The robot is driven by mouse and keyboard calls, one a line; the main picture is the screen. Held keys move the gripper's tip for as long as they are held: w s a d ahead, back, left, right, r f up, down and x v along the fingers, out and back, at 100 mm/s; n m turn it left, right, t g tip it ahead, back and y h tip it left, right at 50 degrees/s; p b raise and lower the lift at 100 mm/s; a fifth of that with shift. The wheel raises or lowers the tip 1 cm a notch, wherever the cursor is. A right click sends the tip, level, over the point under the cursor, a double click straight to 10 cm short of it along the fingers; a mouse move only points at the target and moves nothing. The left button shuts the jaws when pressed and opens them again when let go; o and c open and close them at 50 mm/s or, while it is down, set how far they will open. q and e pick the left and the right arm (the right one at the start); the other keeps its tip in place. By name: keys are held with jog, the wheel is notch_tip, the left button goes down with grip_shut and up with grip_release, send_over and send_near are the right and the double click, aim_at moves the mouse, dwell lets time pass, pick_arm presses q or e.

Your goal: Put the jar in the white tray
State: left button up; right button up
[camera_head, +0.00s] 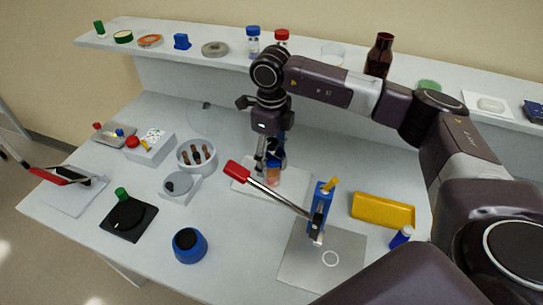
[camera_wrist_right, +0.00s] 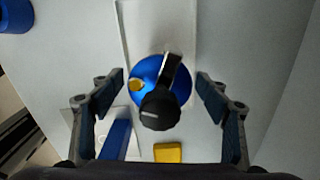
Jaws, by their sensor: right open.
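My right gripper (camera_head: 268,160) points straight down, open. In the right wrist view its fingers (camera_wrist_right: 160,82) stand apart on either side of a blue round device (camera_wrist_right: 177,93) with a black knob, seen from above; no contact shows. In the head view the gripper partly hides this device. I cannot tell for sure which thing is the jar: a blue-capped clear jar (camera_head: 253,45) and a red-capped one (camera_head: 281,38) stand on the back shelf, away from the gripper. A shallow white tray (camera_head: 472,98) lies on the shelf at the right. My left gripper is not in view.
A lever press with a red handle (camera_head: 237,171) stands close to the gripper, near a yellow tray (camera_head: 384,211). A brown bottle (camera_head: 380,55) stands on the shelf behind my right arm. A blue ring-shaped holder (camera_head: 189,253) stands at the front. Several small devices crowd the left.

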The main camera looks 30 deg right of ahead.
notch_tip(320, 180, up, 11)
jog(key=b, duration=0.2)
jog(key=shift+b, duration=0.4)
jog(key=shift+r, duration=0.5)
